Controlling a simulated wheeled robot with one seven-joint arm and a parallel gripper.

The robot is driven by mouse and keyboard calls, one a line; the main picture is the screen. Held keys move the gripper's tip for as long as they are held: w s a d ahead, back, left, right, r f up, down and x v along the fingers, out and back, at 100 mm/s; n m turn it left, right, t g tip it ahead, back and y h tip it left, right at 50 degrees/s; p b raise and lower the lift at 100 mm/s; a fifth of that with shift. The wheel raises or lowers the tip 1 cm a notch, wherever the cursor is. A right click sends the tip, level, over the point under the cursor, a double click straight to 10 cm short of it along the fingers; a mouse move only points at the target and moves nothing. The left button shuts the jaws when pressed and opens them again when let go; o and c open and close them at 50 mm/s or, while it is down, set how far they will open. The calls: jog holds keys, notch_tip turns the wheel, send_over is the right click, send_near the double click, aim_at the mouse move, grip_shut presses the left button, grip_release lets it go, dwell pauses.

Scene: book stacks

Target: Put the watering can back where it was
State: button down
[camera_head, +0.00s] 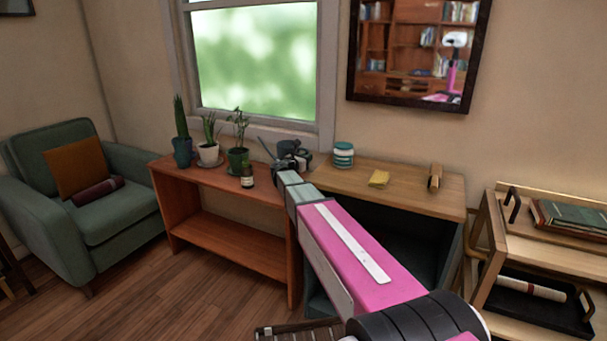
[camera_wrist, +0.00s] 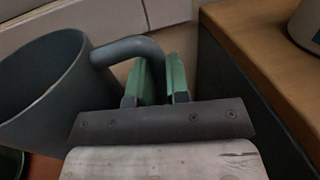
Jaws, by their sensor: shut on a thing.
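The watering can is dark grey. In the head view the watering can (camera_head: 291,147) is by the window, at the right end of the reddish wooden shelf (camera_head: 220,180), partly hidden behind my arm's end. In the wrist view the open-topped can (camera_wrist: 45,85) fills the left side, and its curved handle (camera_wrist: 125,48) reaches toward my fingers. My gripper (camera_wrist: 162,78) has green fingers and is shut on the handle. In the head view my gripper (camera_head: 283,166) is mostly hidden. I cannot tell whether the can's base touches the shelf.
Potted plants (camera_head: 238,155) and a small dark bottle (camera_head: 247,176) stand on the shelf left of the can. On the wooden desk (camera_head: 405,190) close to the right are a teal-and-white jar (camera_head: 343,155), a yellow pad (camera_head: 379,178) and a wooden item (camera_head: 435,178). A green armchair (camera_head: 75,200) stands left.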

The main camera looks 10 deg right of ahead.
jog(key=shift+f, duration=3.25)
jog(key=c, duration=1.1)
grip_release()
jog(key=shift+s, duration=0.1)
jog(key=v, duration=1.2)
